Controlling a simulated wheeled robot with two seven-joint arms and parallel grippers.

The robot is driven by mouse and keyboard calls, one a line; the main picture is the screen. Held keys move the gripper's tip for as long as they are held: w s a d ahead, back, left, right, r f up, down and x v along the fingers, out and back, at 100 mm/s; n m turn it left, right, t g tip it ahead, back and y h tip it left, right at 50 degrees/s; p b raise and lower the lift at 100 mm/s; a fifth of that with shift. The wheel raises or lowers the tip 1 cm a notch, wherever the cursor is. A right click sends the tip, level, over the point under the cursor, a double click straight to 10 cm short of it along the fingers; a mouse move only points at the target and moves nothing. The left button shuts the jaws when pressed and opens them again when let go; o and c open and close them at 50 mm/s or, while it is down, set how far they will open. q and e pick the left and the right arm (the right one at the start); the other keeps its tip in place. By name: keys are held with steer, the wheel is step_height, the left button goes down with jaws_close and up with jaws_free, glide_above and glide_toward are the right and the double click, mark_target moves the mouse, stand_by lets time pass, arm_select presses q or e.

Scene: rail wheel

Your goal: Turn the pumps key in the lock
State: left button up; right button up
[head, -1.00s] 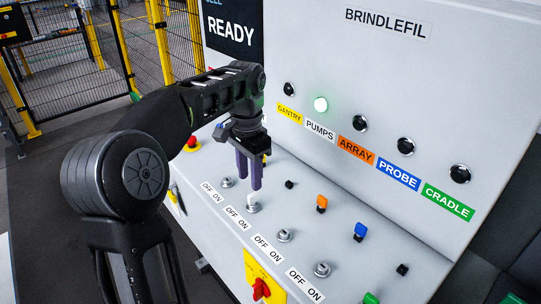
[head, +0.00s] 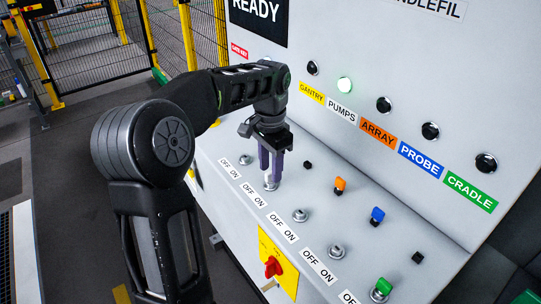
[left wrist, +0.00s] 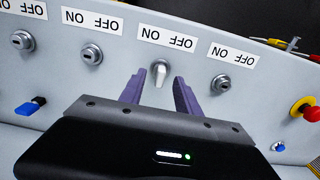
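The white pumps key (left wrist: 160,75) stands in a silver lock below an OFF ON label, seen upside down in the left wrist view. In the head view the key (head: 271,184) is partly hidden by the fingers. My left gripper (left wrist: 160,80) is open, its two purple fingers on either side of the key with a gap to each. In the head view the left gripper (head: 271,172) points down at that lock. My right gripper is not in view.
An orange key (head: 340,185) and a blue key (head: 377,215) stand behind the lock row. A green key (head: 383,286) is at the front right. Neighbouring locks (head: 300,215) look empty. A red and yellow rotary switch (head: 272,267) is on the front face.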

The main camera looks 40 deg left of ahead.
mark_target(270, 179)
arm_select(q)
steer(key=shift+f, duration=1.1)
jaws_close()
